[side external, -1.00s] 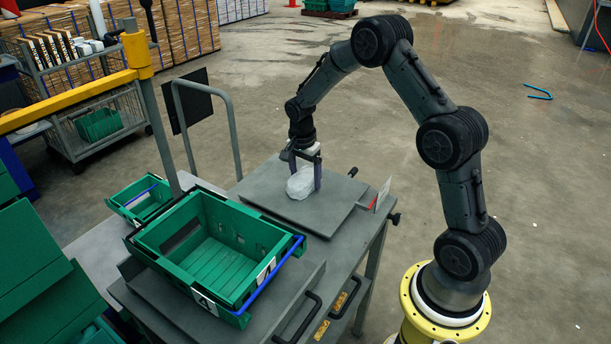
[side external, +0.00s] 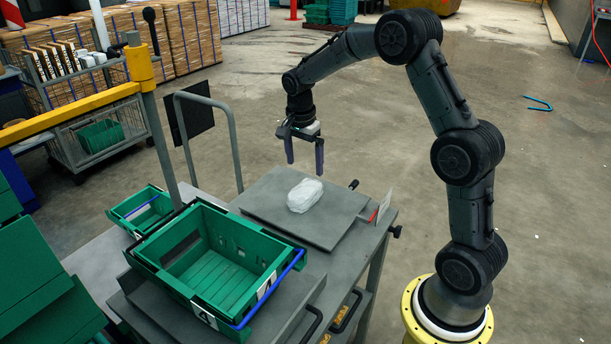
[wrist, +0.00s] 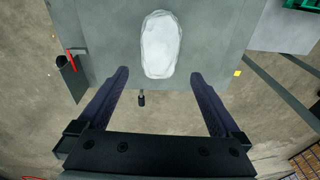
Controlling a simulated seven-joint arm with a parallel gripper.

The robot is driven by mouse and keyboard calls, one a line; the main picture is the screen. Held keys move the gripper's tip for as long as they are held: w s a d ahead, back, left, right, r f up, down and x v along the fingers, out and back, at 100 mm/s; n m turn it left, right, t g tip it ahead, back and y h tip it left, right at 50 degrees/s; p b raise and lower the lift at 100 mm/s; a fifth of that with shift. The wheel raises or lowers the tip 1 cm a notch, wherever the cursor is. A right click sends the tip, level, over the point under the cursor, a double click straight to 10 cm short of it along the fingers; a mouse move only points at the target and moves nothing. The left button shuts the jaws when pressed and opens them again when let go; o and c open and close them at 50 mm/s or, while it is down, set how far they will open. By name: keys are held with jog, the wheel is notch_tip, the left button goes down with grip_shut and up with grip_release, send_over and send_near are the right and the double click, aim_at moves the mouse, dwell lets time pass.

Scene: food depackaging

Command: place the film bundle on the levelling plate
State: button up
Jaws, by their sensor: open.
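The film bundle (side external: 305,195) is a white, crumpled, rounded packet lying on the grey levelling plate (side external: 262,207). In the wrist view the bundle (wrist: 161,45) lies on the plate (wrist: 215,30), ahead of the fingers and near one plate edge. My gripper (side external: 305,170) is open and empty, raised above the plate behind the bundle. In the wrist view its two dark fingers (wrist: 160,80) are spread wide apart, and neither touches the bundle.
A large green crate (side external: 215,262) stands on the bench left of the plate, with a smaller green crate (side external: 143,208) behind it. A small upright panel with a red part (side external: 376,213) stands at the plate's right edge. The plate is otherwise clear.

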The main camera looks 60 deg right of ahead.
jog(key=s+a+r+n+t, duration=0.3)
jog(key=s+a+r+n, duration=0.5)
jog(key=s+a+r, duration=0.4)
jog(key=s+a+n+t, duration=0.1)
jog(key=s+a+n, duration=0.1)
jog(key=s+n, duration=0.3)
jog(key=s+a+n+t+y, duration=0.1)
jog(key=s+a+n, duration=0.1)
jog(key=s+n, duration=0.3)
jog(key=s, duration=0.4)
jog(key=shift+s+a, duration=0.35)
